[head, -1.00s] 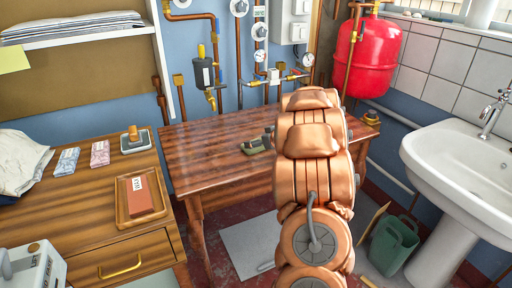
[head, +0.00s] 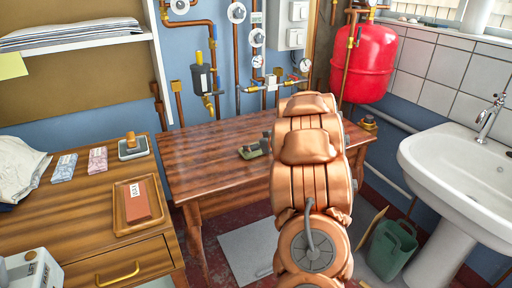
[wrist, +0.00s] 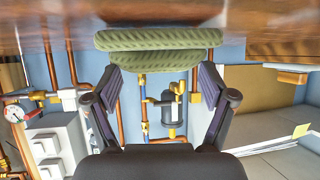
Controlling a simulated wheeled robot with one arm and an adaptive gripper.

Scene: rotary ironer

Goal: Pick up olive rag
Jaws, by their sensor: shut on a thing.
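The olive rag (head: 249,153) is at the middle of the brown wooden table, beside the left side of my copper-coloured arm. In the wrist view the rag (wrist: 158,40) is a ribbed, folded green pad just beyond my fingertips, close to the wood surface. My gripper (wrist: 160,76) has one dark finger on each side, reaching the rag's lower layer, and it is shut on the rag. In the head view my arm hides most of the gripper. I cannot tell whether the rag is clear of the table.
A side desk (head: 90,220) at left bears a tray (head: 119,216) with a red-brown block, small packets and a white cloth (head: 18,165). Pipes and gauges line the wall behind. A red tank (head: 362,62) and a sink (head: 460,160) are at right. The table's left part is clear.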

